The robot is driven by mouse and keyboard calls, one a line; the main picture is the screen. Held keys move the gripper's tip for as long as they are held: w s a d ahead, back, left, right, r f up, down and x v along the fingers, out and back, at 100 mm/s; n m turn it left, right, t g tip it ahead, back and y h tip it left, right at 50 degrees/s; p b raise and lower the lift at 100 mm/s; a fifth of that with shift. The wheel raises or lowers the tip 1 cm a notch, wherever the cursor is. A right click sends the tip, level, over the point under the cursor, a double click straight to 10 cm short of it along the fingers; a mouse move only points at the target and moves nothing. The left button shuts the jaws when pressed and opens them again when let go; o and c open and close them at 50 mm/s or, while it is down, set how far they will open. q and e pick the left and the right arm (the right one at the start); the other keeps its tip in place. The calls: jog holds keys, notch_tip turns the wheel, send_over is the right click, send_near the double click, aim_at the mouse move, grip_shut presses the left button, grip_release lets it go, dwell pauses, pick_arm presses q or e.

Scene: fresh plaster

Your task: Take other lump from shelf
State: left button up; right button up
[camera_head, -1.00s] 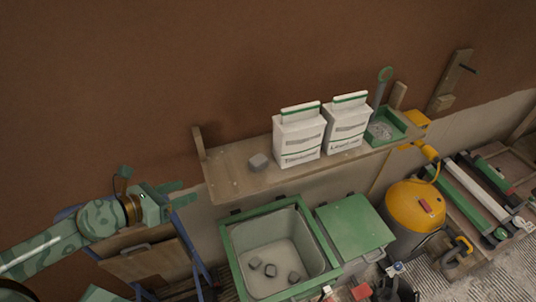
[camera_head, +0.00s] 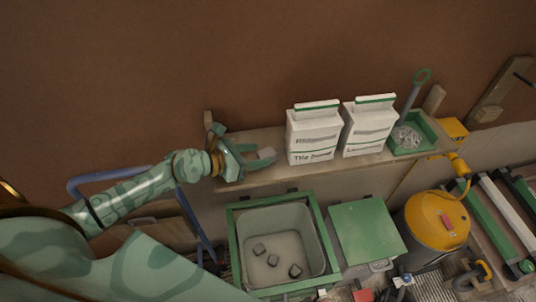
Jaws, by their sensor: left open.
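A grey lump (camera_head: 267,153) lies on the wooden shelf (camera_head: 285,171), left of two white bags. It is partly hidden by my left gripper (camera_head: 256,156), which is open at the shelf's left part. The gripper's fingers point right and are at the lump, but I cannot tell whether they touch it. My right gripper is not in view.
Two white bags (camera_head: 314,138) stand close to the right of the lump. A green tray (camera_head: 431,130) sits at the shelf's right end. A green lid (camera_head: 367,232) and a yellow vacuum (camera_head: 437,220) are below.

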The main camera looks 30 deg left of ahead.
aim_at(263, 153)
pick_arm(q)
jog(key=x, duration=0.5)
jog(key=shift+w+d+b, duration=0.2)
jog(key=shift+d+b, duration=0.1)
jog(key=c, duration=0.8)
jog(key=shift+r, duration=0.15)
jog(key=shift+c, duration=0.2)
